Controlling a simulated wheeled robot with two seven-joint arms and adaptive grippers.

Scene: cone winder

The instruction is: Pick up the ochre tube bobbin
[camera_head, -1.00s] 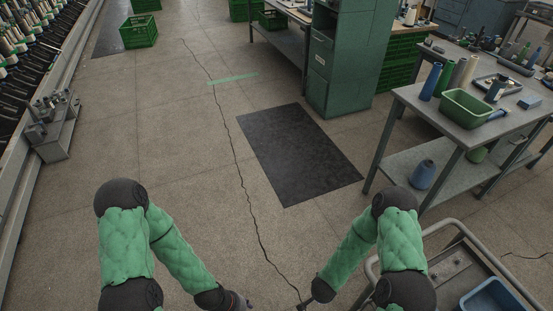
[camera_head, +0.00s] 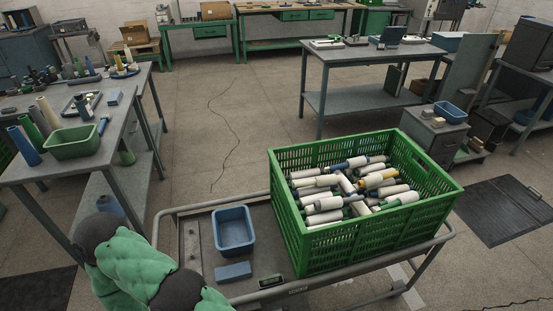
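The green crate (camera_head: 375,240) sits on a trolley and holds many loose bobbins in a jumble. Most are wound with white yarn on tubes of blue, green, grey or ochre. One bobbin with an ochre tube (camera_head: 389,174) lies in the right half of the crate, among white ones; its lower part is partly covered by its neighbours. Neither gripper is in view. Only a green-sleeved part of one of my arms shows at the lower left, away from the crate.
The trolley (camera_head: 255,265) also carries a blue bin (camera_head: 233,230), a blue block (camera_head: 233,271) and a small display. A workbench (camera_head: 30,165) with a green bin (camera_head: 72,142) and cones stands at the left. A grey table (camera_head: 375,62) stands behind.

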